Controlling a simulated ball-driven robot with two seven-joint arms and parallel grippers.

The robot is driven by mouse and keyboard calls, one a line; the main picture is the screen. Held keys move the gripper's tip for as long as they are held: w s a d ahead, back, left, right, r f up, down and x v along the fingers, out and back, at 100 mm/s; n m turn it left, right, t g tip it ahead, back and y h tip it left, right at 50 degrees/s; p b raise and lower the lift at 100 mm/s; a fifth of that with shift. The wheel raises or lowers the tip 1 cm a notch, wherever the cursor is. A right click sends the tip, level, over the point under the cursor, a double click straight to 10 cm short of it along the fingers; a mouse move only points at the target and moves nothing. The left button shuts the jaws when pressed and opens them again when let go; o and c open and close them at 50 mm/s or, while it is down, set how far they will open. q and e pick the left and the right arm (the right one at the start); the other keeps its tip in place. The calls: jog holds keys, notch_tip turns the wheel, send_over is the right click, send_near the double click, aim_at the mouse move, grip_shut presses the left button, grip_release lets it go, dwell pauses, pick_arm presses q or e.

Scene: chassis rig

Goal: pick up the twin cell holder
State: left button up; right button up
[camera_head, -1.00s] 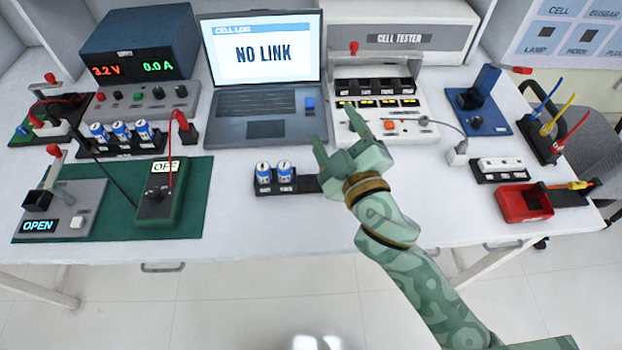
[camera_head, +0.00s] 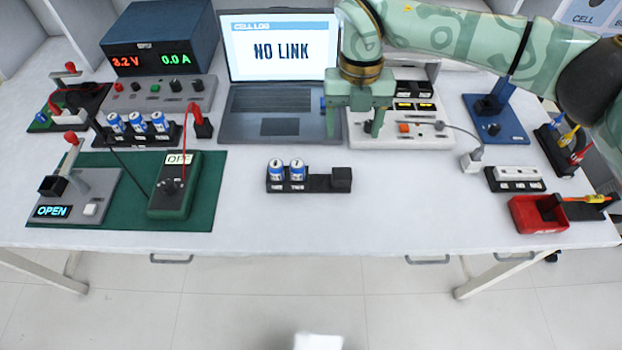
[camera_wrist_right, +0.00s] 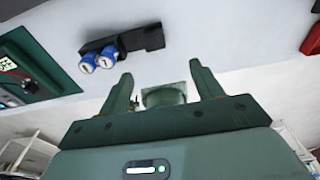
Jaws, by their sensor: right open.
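The twin cell holder (camera_head: 318,184) is a black tray near the front middle of the table. Two blue-and-white cells stand in its left part, and a black block is at its right end. It also shows in the right wrist view (camera_wrist_right: 142,40), beyond the fingertips. My right gripper (camera_head: 352,132) is open and empty, fingers pointing down. It hangs above and behind the holder, between the laptop and the cell tester, apart from the holder. The open fingers also show in the right wrist view (camera_wrist_right: 160,75). My left gripper is not in view.
A laptop (camera_head: 280,100) and the cell tester (camera_head: 420,130) stand behind the holder. A green mat (camera_head: 120,215) with a meter and a switch lies left. A triple cell rack (camera_head: 138,133) is behind it. A red bin (camera_head: 535,218) sits right. The table around the holder is clear.

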aim_at(342, 172)
jog(key=f, duration=0.3)
jog(key=f+b, duration=0.1)
jog(key=f, duration=0.2)
jog(key=s+f+b, duration=0.1)
jog(key=f, duration=0.2)
jog(key=shift+a+f, duration=0.15)
jog(key=f, duration=0.1)
jog(key=f+b, duration=0.1)
jog(key=f, duration=0.1)
jog(key=f+b, duration=0.1)
jog(key=f, duration=0.1)
jog(key=shift+a+f, duration=0.1)
jog(key=shift+a, duration=0.25)
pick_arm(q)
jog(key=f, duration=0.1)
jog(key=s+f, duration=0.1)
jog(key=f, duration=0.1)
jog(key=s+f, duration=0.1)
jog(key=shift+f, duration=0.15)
pick_arm(e)
jog(key=shift+s, duration=0.1)
jog(key=c, duration=1.1)
